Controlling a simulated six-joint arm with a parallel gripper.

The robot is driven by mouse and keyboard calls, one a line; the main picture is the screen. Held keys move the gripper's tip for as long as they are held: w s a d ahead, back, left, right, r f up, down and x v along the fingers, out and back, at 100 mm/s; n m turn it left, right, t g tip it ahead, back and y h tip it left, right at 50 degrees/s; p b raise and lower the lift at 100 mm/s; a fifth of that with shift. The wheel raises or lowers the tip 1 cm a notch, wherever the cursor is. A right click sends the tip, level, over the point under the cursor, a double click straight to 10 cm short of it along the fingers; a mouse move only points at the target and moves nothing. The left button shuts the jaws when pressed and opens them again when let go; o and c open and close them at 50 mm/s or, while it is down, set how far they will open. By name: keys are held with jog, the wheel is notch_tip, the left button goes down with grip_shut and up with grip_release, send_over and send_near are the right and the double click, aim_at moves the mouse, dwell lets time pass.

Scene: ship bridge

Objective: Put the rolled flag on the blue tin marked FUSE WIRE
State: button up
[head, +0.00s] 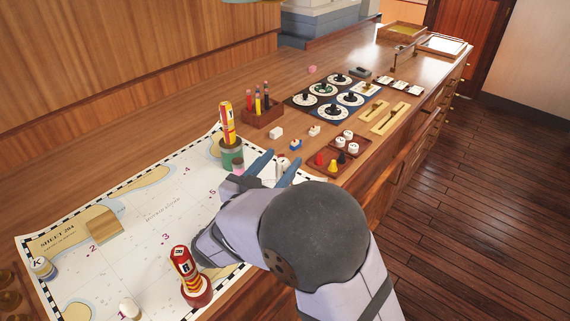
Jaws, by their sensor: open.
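My gripper (276,166) is open, its two blue fingers pointing away over the right part of the chart. A small whitish object (282,162) shows between the fingertips, partly hidden; I cannot tell whether they touch it. No lettering FUSE WIRE is readable in this view, so I cannot pick out the blue tin for sure. I cannot tell which thing is the rolled flag. A yellow and red roll-like piece (228,124) stands upright in a green tin (231,155), left of the gripper. A red and yellow one (184,266) stands on a dark red base (196,291) nearer.
The chart (140,226) covers the near left counter. A white and blue cylinder marked K (42,267) stands at its left. The right edge drops to the floor.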

jog(key=shift+d+r, duration=0.1)
jog(key=shift+r, duration=2.7)
